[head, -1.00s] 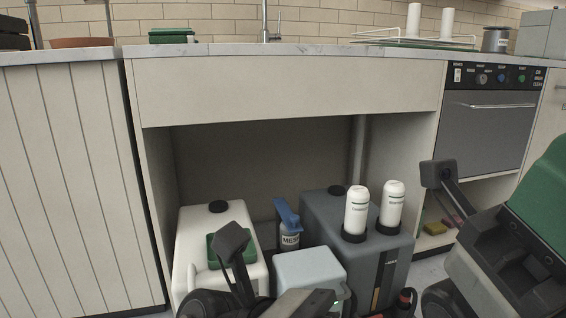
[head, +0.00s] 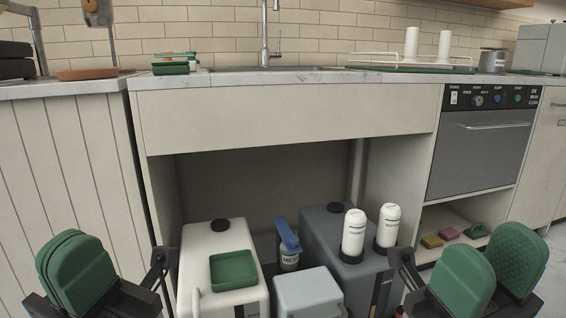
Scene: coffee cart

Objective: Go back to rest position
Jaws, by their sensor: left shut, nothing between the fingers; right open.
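My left gripper (head: 76,272) is at the lower left of the head view. Its green finger pads are pressed together with nothing between them. My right gripper (head: 490,268) is at the lower right. Its two green fingers stand apart with nothing between them. Both grippers are in front of the counter, to either side of the open space under the sink, and touch nothing that I can see.
Under the sink stand a white jug (head: 205,262) with a green tray (head: 233,271) on top, a blue-topped bottle (head: 288,256), a pale box (head: 308,293) and a grey container (head: 330,232) bearing two white bottles. Sponges (head: 447,234) lie under the dishwasher (head: 480,155).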

